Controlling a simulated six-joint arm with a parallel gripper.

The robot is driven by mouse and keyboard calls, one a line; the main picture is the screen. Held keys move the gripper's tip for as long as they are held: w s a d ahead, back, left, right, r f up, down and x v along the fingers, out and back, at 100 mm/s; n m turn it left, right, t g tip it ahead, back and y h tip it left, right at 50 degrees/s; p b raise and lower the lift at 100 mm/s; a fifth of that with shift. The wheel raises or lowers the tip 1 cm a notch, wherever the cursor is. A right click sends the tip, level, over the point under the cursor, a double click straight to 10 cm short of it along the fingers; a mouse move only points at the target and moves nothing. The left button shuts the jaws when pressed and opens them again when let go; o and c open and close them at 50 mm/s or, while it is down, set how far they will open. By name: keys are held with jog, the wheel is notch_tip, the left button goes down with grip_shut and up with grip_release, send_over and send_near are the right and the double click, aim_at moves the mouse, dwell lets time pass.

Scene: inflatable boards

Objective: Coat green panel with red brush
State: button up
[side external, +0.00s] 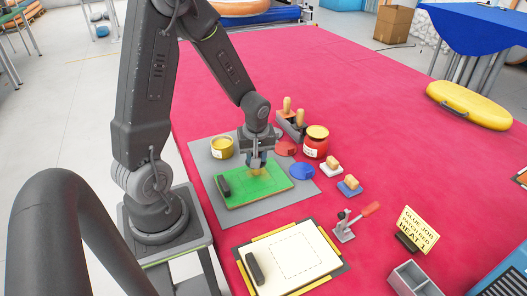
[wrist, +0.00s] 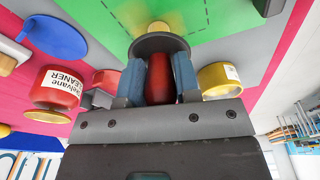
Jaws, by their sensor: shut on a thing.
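The green panel (side external: 274,182) lies on a grey mat (side external: 204,152), with a dark bar across its left end. Below the handle is a dark round collar, then yellowish bristles (wrist: 158,27) at the panel. They look to be touching it, but the collar hides part of the contact.
A yellow can (side external: 221,148), a red cleaner jar (side external: 316,142), a red lid (side external: 285,149) and a blue lid (side external: 302,171) stand close around the panel. A rack with wooden-handled tools (side external: 291,122) is behind.

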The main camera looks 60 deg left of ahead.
jog(key=shift+s+d, duration=0.1)
jog(key=shift+s, duration=2.95)
jog(key=shift+w+d, duration=0.25)
jog(key=shift+d, duration=0.4)
jog(key=shift+w, duration=4.6)
jog(key=shift+w+d, duration=0.15)
jog(key=shift+d, duration=0.5)
jog(key=shift+s, duration=4.9)
jog(key=shift+d, duration=0.3)
jog(key=shift+w+d, duration=0.4)
jog(key=shift+w, duration=4.55)
notch_tip(320, 180, up, 8)
jog(key=shift+s, duration=0.1)
